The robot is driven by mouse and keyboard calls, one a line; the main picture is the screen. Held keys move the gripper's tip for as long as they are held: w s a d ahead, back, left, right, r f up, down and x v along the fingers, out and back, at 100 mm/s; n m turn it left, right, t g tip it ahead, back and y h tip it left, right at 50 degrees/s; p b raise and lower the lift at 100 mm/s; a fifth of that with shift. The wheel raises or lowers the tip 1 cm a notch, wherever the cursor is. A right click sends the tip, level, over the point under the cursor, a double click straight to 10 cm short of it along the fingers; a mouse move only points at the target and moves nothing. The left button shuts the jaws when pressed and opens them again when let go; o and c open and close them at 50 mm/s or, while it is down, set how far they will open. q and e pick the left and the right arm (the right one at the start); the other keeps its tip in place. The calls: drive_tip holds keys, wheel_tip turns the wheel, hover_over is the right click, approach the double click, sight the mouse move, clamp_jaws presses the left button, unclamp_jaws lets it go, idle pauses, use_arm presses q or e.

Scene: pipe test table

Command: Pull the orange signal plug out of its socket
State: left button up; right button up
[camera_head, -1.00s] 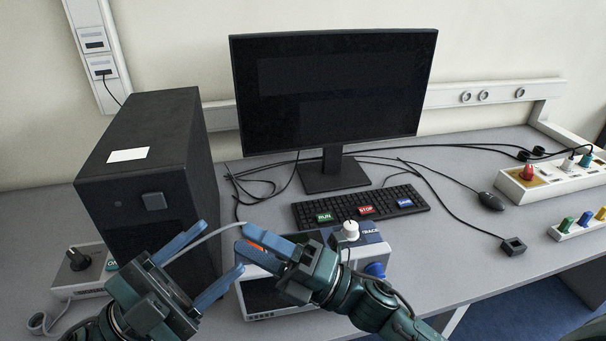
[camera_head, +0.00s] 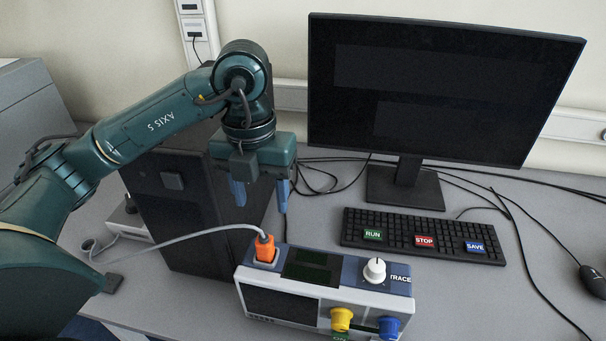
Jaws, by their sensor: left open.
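The orange signal plug (camera_head: 265,248) stands upright in its socket (camera_head: 262,263) on the top left of the white and blue trace device (camera_head: 345,272). A grey cable runs from the plug's top to the left. My left gripper (camera_head: 261,202) hangs from the left arm with its two blue fingers pointing down. It is open and empty, and in the picture its fingertips are above the plug, apart from it. How far behind or above the plug the fingers are is hard to tell. My right gripper is not in view.
The device carries a white knob (camera_head: 375,270), a yellow plug (camera_head: 341,318) and a blue plug (camera_head: 388,327). A keyboard (camera_head: 419,237) and monitor (camera_head: 435,95) stand behind it. A dark computer tower (camera_head: 170,225) is at the left. Bare table lies right of the device.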

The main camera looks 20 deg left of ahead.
sight(264, 240)
use_arm(q)
drive_tip(key=f, duration=1.2)
drive_tip(key=shift+a+f, duration=0.35)
drive_tip(key=shift+f, duration=0.05)
drive_tip(key=shift+c, duration=0.3)
clamp_jaws()
drive_tip(key=shift+w+r, duration=0.1)
drive_tip(key=shift+r, duration=0.15)
idle(0.4)
drive_tip(key=shift+r+p, duration=1.1)
drive_tip(key=shift+r, duration=0.75)
